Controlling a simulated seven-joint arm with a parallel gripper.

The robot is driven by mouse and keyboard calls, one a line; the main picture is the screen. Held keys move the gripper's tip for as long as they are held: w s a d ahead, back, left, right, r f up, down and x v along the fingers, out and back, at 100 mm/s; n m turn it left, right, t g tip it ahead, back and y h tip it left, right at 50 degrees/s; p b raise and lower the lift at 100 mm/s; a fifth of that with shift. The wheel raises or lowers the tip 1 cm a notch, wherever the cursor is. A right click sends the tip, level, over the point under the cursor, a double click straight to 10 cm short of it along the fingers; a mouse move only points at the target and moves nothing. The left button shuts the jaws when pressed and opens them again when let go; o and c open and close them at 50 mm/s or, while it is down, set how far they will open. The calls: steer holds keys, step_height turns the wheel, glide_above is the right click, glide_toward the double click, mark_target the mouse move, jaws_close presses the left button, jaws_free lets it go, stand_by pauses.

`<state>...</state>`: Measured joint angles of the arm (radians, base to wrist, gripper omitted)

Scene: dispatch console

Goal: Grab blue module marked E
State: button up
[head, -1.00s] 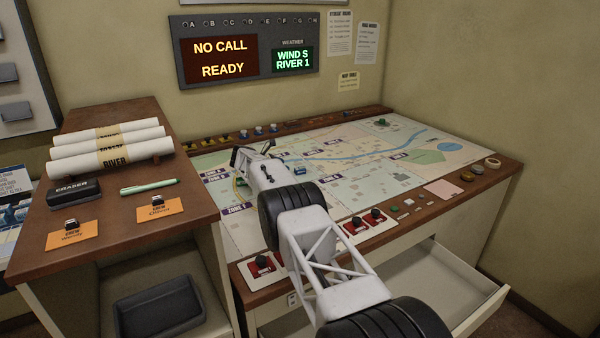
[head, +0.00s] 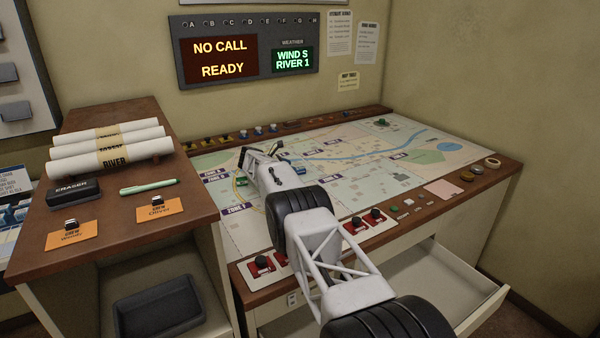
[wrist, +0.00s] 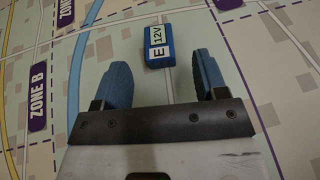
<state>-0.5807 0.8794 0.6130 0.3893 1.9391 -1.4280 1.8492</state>
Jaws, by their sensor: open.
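The blue module (wrist: 173,47) lies on the map in the wrist view. Its white label reads "E" and "12V". My gripper (wrist: 157,72) is open, with its two blue-padded fingers apart and nothing between them. In the head view my gripper (head: 262,153) is over the left part of the map; I cannot surely single out the module there.
The map (head: 410,150) covers the desk top, with small blocks and red-based switches (head: 377,216) along its front edge. A raised cabinet (head: 110,235) stands at the left with paper rolls (head: 108,150) on it. A drawer (head: 440,285) is open below the desk.

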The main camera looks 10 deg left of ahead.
mark_target(299, 168)
steer(key=shift+x, duration=2.2)
steer(key=shift+w, duration=0.1)
steer(key=c, duration=1.1)
steer(key=shift+o, duration=0.2)
steer(key=shift+r, duration=0.2)
steer(key=shift+r, duration=1.65)
steer(key=shift+s+d+r, duration=0.25)
steer(key=shift+s+d, duration=0.8)
steer(key=shift+s, duration=1.4)
steer(key=shift+s+d+r, duration=0.25)
steer(key=shift+s+d, duration=0.8)
steer(key=shift+s, duration=1.4)
steer(key=shift+s+d+r, duration=0.2)
steer(key=shift+s+d, duration=0.8)
steer(key=shift+s, duration=1.45)
